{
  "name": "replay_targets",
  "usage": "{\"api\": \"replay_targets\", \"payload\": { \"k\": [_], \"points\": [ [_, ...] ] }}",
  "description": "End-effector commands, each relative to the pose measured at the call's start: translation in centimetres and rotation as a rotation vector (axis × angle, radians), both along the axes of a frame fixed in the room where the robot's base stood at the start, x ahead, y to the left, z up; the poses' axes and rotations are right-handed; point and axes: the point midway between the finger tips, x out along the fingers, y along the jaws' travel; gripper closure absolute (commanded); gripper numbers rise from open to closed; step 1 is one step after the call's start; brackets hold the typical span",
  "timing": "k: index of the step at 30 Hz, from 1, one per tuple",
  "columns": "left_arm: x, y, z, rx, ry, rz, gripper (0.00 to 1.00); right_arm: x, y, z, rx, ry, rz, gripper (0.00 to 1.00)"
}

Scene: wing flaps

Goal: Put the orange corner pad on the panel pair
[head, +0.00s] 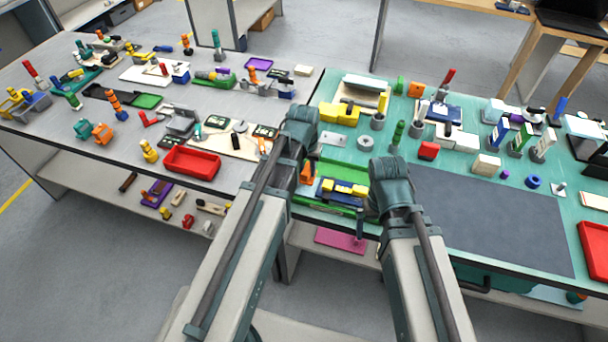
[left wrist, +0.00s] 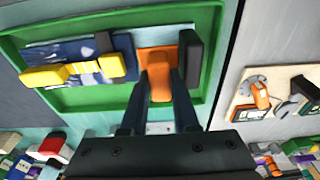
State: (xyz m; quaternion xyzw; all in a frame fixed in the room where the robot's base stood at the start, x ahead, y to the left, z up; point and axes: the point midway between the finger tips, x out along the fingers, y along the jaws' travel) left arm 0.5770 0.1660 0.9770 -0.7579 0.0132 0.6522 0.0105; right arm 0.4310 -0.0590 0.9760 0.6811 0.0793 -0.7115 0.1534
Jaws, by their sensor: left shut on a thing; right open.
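My left gripper (left wrist: 159,92) is shut on the orange corner pad (left wrist: 160,62), which sits between its two fingers. The pad also shows as a small orange patch in the head view (head: 307,173). The panel pair (left wrist: 75,48), blue with a pale strip, lies in the green tray just left of the pad in the wrist view. Yellow pieces (left wrist: 45,76) sit on its edge. Whether the pad touches the panels is not clear. My right gripper (head: 360,228) is at the tray's front right; its fingers are small and partly hidden, but it is open.
The green tray (head: 320,207) lies at the table's front edge. A black block (left wrist: 190,55) is beside the pad. A dark mat (head: 490,220) leaves clear room on the right. A red tray (head: 192,162) and many small parts crowd the left table.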

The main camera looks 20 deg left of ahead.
Motion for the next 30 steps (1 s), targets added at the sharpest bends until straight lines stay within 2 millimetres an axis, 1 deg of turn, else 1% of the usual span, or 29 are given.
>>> {"api": "replay_targets", "payload": {
  "k": [1,3,5,14,19,20,21,22,30],
  "points": [
    [-0.2,0.0,-1.8,0.000,0.001,0.000,1.00,0.0,0.0,-1.8,0.000,0.000,0.000,0.00],
    [-0.3,0.0,-2.8,0.000,0.001,0.000,1.00,0.0,0.0,-2.8,0.000,0.000,0.000,0.00],
    [-0.3,0.0,-3.3,0.000,0.001,0.000,1.00,0.0,0.0,-3.3,0.000,0.000,0.000,0.00],
    [-0.3,0.0,-3.2,0.000,0.001,0.000,1.00,0.0,0.0,-3.2,0.000,0.000,0.000,0.00],
    [-0.3,0.0,-3.7,0.000,0.001,0.000,1.00,0.0,0.0,-3.7,0.000,0.000,0.000,0.00],
    [-0.3,0.0,-3.6,0.000,0.001,0.000,0.68,0.0,0.0,-3.6,0.000,0.000,0.000,0.00],
    [-0.3,0.0,-3.5,0.000,0.001,0.000,0.61,0.0,0.0,-3.5,0.000,0.000,0.000,0.00],
    [-0.3,0.0,-3.5,0.000,0.001,0.000,0.59,0.0,0.0,-3.5,0.000,0.000,0.000,0.00],
    [-0.3,0.0,-3.5,0.000,0.001,0.000,0.59,0.0,0.0,-3.5,0.000,0.000,0.000,0.00]
  ]
}}
